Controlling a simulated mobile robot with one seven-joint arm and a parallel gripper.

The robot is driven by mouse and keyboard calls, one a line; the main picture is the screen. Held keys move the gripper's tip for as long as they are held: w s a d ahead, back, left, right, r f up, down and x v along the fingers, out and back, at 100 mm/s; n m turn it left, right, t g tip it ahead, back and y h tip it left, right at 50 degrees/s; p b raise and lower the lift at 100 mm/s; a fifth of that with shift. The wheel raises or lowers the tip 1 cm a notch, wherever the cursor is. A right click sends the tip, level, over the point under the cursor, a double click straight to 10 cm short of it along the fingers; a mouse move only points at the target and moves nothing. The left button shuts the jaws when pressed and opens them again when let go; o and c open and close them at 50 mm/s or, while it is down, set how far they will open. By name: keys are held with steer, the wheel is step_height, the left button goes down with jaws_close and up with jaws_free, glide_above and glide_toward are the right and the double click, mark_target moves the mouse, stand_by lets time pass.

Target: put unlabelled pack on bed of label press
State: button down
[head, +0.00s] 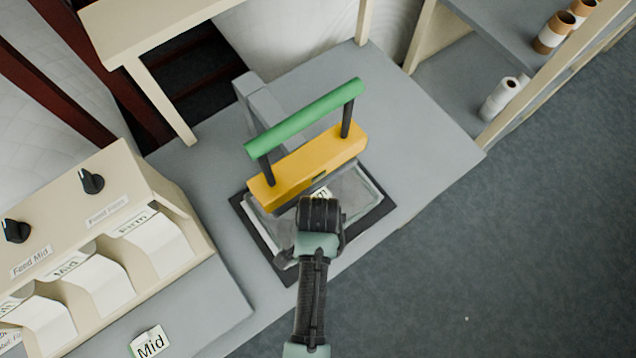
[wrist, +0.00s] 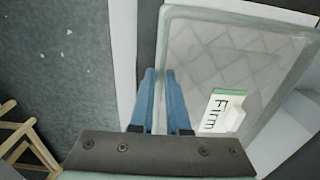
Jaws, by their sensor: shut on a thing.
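The label press has a yellow head (head: 310,167) with a green handle (head: 305,118) above it. Its black-edged bed (head: 375,218) lies on the grey bench. A clear pack (head: 357,194) is over the bed, partly under the head; I cannot tell whether it touches the bed. In the wrist view the pack (wrist: 215,60) shows quilted wadding and a card reading "Firm" (wrist: 222,110), inside or on top. My gripper (head: 319,212) is at the pack's near side, its blue fingers (wrist: 158,80) shut on the pack's edge. In the head view my wrist hides the fingertips.
A cream dispenser (head: 165,190) with knobs and label strips stands left, with a loose "Mid" card (head: 150,343) in front. A shelf with rolls (head: 500,98) is at upper right. A cream frame (head: 160,100) stands behind. The bench right of the press (head: 430,130) is clear.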

steer(key=c, duration=0.9)
jaws_free()
step_height(320, 180, up, 12)
